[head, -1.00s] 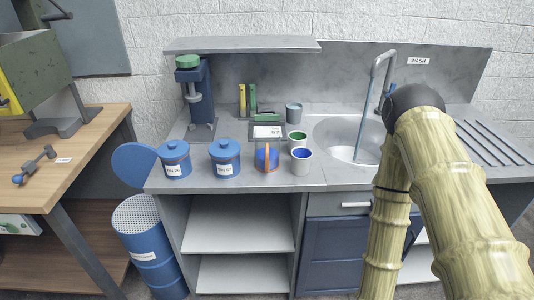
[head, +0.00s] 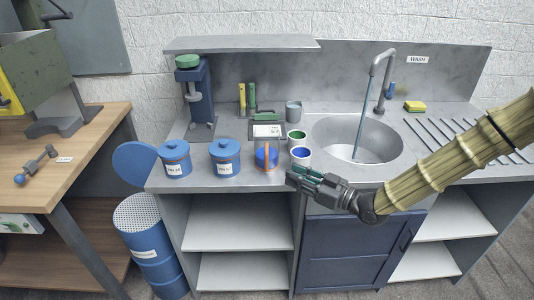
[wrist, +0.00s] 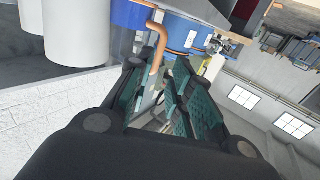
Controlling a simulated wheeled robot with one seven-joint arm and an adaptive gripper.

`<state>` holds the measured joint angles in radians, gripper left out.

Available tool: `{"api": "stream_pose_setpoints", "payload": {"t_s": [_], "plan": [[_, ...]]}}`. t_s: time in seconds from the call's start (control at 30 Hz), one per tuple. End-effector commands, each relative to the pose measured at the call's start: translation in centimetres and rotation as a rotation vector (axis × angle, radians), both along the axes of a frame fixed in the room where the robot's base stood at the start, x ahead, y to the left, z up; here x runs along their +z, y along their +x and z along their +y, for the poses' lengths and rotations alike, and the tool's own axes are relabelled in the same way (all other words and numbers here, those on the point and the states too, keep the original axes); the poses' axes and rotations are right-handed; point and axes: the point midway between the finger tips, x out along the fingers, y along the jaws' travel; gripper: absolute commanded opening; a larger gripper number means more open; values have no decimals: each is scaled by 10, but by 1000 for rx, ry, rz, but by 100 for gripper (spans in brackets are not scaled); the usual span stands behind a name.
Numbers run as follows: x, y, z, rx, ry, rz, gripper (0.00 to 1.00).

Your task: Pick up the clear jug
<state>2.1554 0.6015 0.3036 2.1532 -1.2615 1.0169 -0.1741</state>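The clear jug (head: 258,160) stands near the front edge of the counter, between a lidded blue canister and a white cup. It has an orange upright handle facing the front, and blue shows through it. In the wrist view the orange handle (wrist: 155,50) appears beyond the gap between my fingers. My gripper (head: 291,176) is just right of and in front of the jug, its teal-padded fingers pointing towards it. In the wrist view my gripper (wrist: 160,85) is open, with nothing visibly held. Its fingers partly hide the jug there.
A white cup with blue inside (head: 301,157) stands close behind my fingertips, with a green-topped cup (head: 296,140) behind it. Two blue canisters (head: 175,160) (head: 224,158) stand left of the jug. The sink (head: 378,145) with running water is at right.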

Motion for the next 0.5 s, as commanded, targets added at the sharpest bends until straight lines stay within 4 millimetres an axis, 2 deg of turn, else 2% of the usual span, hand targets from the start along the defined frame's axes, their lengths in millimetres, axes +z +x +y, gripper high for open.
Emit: {"api": "stream_pose_setpoints", "payload": {"t_s": [0.5], "plan": [[0, 31, 45, 0, -2, 1, 22]]}}
